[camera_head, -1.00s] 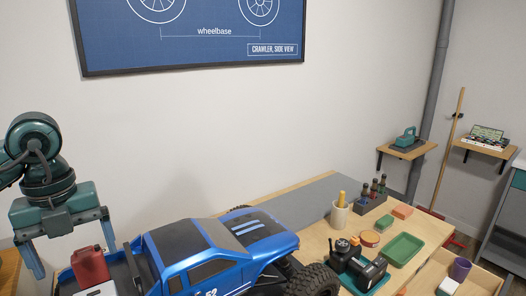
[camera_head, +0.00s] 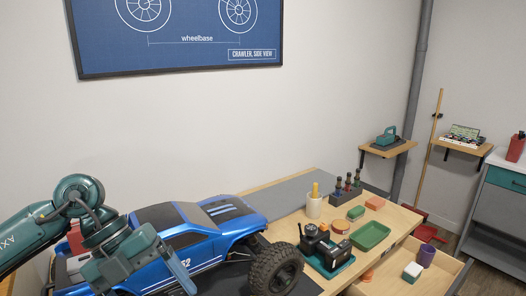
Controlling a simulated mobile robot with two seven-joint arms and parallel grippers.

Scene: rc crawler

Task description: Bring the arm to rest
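My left arm (camera_head: 30,240) comes in from the left, in front of the rear of the blue RC crawler. Its teal gripper (camera_head: 150,278) points down and right at the bottom edge. One blue finger shows by the crawler's side; the other is mostly cut off or hidden, but the jaw looks spread, with nothing seen held. The blue crawler (camera_head: 190,236) stands on the workbench, its rear partly hidden by my arm. A red can (camera_head: 75,238) and a white item (camera_head: 76,263) show at its rear, partly covered. My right gripper is not in view.
The wooden workbench holds a cup (camera_head: 314,206), a tool rack (camera_head: 345,190), a green tray (camera_head: 370,236) and a black-and-teal device (camera_head: 325,250). An open drawer (camera_head: 425,285) at right holds a purple cup (camera_head: 426,257) and a white-and-teal block (camera_head: 412,272).

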